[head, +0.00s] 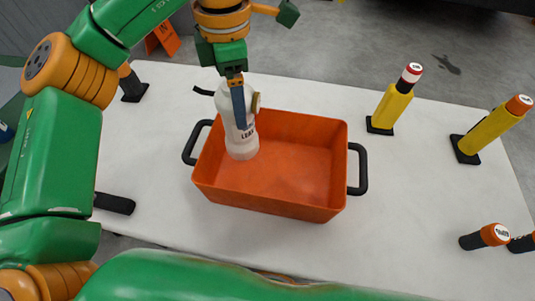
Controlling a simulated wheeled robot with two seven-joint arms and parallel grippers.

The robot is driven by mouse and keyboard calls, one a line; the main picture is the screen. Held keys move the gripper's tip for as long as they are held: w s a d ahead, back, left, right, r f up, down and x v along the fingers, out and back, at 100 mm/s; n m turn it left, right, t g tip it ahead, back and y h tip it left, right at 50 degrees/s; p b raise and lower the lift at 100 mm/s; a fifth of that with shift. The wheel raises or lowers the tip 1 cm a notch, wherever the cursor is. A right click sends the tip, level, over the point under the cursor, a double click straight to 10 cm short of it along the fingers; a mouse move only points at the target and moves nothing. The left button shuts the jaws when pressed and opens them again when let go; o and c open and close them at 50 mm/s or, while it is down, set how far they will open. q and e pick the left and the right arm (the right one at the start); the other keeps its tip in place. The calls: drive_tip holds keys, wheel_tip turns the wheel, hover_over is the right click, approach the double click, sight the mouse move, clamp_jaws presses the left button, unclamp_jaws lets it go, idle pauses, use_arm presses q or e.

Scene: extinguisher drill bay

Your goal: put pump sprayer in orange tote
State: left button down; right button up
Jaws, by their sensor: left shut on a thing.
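The pump sprayer (241,143) is a white bottle with dark lettering and a tan part near its top. It is upright, its lower end within the outline of the left part of the orange tote (270,199). I cannot tell whether its base touches the tote floor. The tote is an open, shallow box with black handles on its left and right sides. My left gripper (239,106) comes down from above and is shut on the upper part of the sprayer, hiding some of it. My right gripper is not in view.
The white table (420,215) has clear room right of the tote. Yellow cylinders (391,106) (489,130) with red or orange caps stand on black bases at the right. Dark, orange-capped cylinders (486,237) lie at the far right. An orange sign (164,38) is behind the table.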

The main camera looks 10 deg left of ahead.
sight(240, 132)
use_arm(q)
drive_tip(key=f, duration=0.4)
drive_tip(key=shift+s+f, duration=0.2)
drive_tip(key=shift+s, duration=0.05)
wheel_tip(240, 132, down, 4)
drive_tip(key=shift+f, duration=0.2)
drive_tip(key=shift+f, duration=0.15)
unclamp_jaws()
drive_tip(key=shift+r, duration=0.75)
wheel_tip(240, 132, up, 11)
drive_tip(key=shift+p, duration=0.7)
